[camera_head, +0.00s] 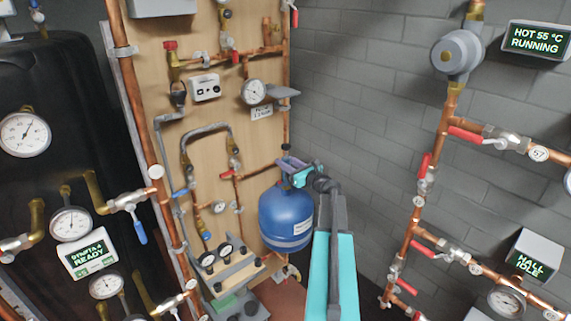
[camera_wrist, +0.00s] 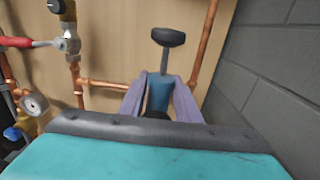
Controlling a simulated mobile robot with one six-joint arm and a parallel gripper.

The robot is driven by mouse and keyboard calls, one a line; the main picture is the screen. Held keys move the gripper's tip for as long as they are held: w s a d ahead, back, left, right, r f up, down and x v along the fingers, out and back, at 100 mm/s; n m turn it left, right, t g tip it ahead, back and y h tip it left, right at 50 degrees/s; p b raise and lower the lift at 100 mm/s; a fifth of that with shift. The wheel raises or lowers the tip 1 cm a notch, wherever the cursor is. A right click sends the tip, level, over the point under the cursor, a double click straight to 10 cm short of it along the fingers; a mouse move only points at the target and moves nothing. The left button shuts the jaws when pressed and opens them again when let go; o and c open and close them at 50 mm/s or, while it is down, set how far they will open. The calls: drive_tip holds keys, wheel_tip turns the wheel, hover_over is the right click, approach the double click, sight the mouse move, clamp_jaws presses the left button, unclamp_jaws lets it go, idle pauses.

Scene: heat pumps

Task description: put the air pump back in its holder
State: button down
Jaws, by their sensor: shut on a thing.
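In the wrist view the air pump (camera_wrist: 159,94) has a blue body and a black cross handle (camera_wrist: 168,37) on a thin rod. The two lavender fingers of my gripper (camera_wrist: 160,86) are shut on its body, one on each side. The handle points up and away in that view. In the head view my gripper (camera_head: 291,164) is in front of the wood panel, just above the blue tank; the pump is mostly hidden there. I cannot clearly make out its holder. A grey stand (camera_head: 237,272) with gauges is low at the panel's foot.
The round blue tank (camera_head: 287,222) stands directly under my gripper. Copper pipes, valves and a gauge (camera_head: 254,92) cover the wood panel (camera_head: 265,150). A grey block wall (camera_head: 350,110) and a copper riser (camera_head: 430,160) are on the right. A dark tank (camera_head: 65,120) is on the left.

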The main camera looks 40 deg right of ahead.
sight(287, 156)
drive_tip(key=shift+r+p, duration=0.65)
drive_tip(key=shift+r, duration=0.85)
